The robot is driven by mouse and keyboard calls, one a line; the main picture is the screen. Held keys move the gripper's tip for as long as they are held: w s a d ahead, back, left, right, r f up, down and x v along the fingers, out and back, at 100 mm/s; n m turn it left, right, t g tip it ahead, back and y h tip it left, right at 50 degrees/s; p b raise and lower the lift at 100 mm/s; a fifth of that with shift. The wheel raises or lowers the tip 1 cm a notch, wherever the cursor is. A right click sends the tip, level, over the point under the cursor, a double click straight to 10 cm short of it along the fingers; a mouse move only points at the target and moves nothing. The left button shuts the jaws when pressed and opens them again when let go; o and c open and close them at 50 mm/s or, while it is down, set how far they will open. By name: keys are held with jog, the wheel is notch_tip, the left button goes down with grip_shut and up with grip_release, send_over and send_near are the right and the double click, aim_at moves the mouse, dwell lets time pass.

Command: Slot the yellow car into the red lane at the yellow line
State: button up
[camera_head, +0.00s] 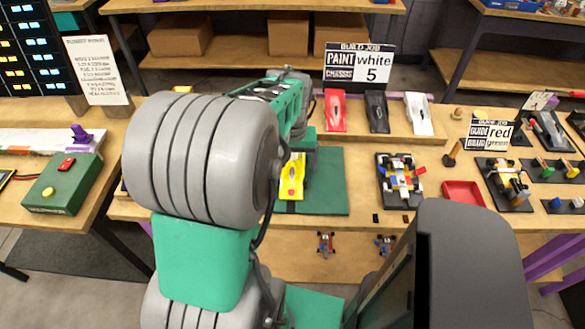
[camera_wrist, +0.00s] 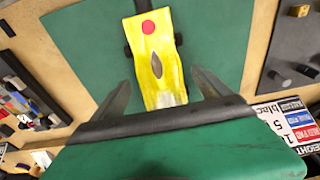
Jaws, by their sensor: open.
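The yellow car (camera_head: 291,178) is a yellow body with a red dot, lying on a green mat (camera_head: 332,185) on the workbench. In the wrist view the yellow car (camera_wrist: 157,60) points away from me, its near end between the two fingers. My gripper (camera_wrist: 158,80) is open, one dark finger on each side of the car. I cannot tell whether either finger touches it. In the head view my arm hides part of the car and mat. I cannot make out a red lane or a yellow line in either view.
Red, black and white car bodies stand behind the mat. A colourful chassis (camera_head: 400,178) and a red tray (camera_head: 463,194) lie to the right. A green control box (camera_head: 62,184) sits on the left table, near a white strip (camera_head: 40,139) with a purple piece.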

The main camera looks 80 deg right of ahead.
jog(key=shift+d+f, duration=0.15)
jog(key=shift+f, duration=0.8)
jog(key=c, duration=1.6)
